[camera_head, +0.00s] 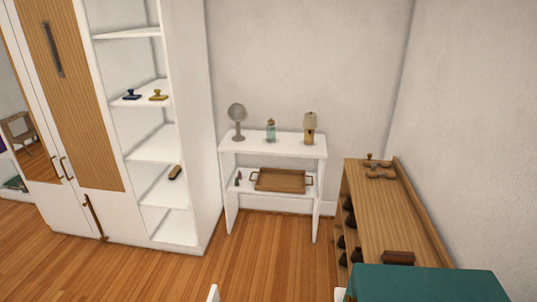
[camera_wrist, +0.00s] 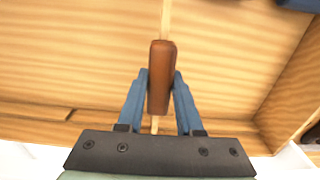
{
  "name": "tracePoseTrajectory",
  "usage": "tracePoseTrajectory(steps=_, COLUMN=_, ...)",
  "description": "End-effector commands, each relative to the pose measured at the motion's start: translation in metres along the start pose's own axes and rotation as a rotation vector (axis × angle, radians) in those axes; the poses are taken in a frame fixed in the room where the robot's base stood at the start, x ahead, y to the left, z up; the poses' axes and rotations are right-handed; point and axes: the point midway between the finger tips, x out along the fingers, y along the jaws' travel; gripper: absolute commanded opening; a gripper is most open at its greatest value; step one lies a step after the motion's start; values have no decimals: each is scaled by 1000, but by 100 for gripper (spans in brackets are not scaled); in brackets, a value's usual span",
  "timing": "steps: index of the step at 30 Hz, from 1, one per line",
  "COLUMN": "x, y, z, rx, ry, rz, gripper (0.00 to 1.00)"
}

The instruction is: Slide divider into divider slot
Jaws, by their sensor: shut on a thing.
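In the wrist view, my gripper (camera_wrist: 160,90) has its two blue fingers closed on a reddish-brown block. I take this block to be the grip of the divider (camera_wrist: 161,75). A thin pale wood strip shows in line with it, above and below, and looks like the divider's edge. Behind it is light, striped wood with a raised wall (camera_wrist: 285,95) at the right and a wooden edge (camera_wrist: 50,113) at the lower left. I cannot make out the divider slot, or whether the divider touches it. My gripper is not visible in the head view.
In the head view, a wooden bench (camera_head: 375,210) holds shoes and has a brown block (camera_head: 398,257) on top. A white shelf unit (camera_head: 265,143) bears a wooden tray (camera_head: 280,180). A white wardrobe (camera_head: 110,215) stands left. The wooden floor (camera_head: 265,262) between has free room.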

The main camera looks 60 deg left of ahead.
Motion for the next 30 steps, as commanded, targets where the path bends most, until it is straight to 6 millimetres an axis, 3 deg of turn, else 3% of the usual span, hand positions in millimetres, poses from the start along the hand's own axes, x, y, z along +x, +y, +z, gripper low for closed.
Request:
tracePoseTrajectory(steps=5, x=-1, y=4, z=0, rx=1, ry=0, rz=1, gripper=0)
tracePoseTrajectory(steps=30, x=-2, y=72, z=0, rx=2, ry=-1, rz=1, gripper=0)
